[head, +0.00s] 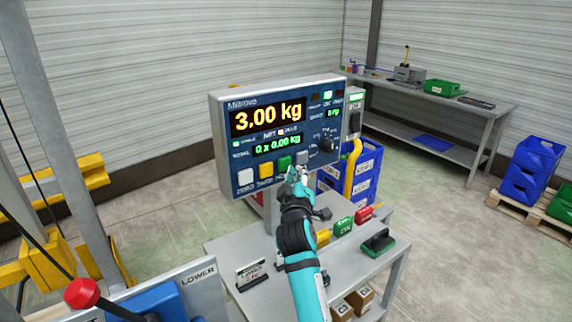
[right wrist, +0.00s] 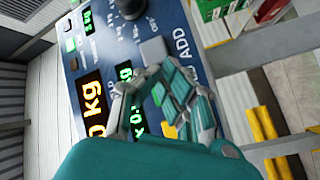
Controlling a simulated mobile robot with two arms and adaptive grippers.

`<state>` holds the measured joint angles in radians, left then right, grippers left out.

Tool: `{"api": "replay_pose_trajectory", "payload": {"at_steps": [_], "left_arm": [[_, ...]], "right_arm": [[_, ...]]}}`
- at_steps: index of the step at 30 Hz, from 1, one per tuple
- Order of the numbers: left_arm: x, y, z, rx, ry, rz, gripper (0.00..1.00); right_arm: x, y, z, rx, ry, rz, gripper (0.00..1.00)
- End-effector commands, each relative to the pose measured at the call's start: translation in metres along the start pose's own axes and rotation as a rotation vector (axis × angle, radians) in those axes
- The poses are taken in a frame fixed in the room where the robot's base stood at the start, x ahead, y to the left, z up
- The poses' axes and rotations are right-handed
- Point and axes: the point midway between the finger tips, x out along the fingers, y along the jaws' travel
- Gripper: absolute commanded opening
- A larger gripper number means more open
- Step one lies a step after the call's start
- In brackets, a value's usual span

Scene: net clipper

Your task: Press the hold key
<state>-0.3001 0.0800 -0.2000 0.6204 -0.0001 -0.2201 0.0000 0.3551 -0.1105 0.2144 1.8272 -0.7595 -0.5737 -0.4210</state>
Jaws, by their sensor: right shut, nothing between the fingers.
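The scale's indicator panel (head: 225,150) faces me on a post above a grey table and reads 3.00 kg. Along its lower edge is a row of keys. The green hold key (head: 284,163) sits between the yellow key (head: 266,170) and the grey ADD key (head: 302,158). My right gripper (head: 297,174) is shut and empty, just below and right of the green key. I cannot tell whether it touches the panel. In the right wrist view the closed fingers (right wrist: 168,88) cover the green key's place, between the grey key (right wrist: 153,51) and the yellow key (right wrist: 168,130). My left gripper is out of view.
The grey table (head: 225,250) below carries a small sign (head: 251,274), a green-and-black item (head: 378,242) and other small items. Blue crates (head: 365,170) stand behind the panel. A black knob (head: 327,143) is right of the keys. A red knob (head: 82,293) is at lower left.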

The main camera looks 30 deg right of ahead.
Motion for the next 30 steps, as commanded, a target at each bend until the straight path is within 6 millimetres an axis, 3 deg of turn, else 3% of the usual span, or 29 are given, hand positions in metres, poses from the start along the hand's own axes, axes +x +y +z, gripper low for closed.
{"api": "replay_pose_trajectory", "payload": {"at_steps": [5, 18, 30], "left_arm": [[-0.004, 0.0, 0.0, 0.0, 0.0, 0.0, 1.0], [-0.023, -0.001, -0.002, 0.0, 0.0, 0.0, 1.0], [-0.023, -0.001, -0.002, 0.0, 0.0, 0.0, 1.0]], "right_arm": [[-0.003, 0.003, 0.001, 0.0, -0.001, 0.0, 0.0], [-0.036, 0.02, 0.019, -0.001, 0.0, -0.001, 0.0], [-0.04, 0.021, 0.021, 0.001, 0.0, 0.0, 0.0]]}}
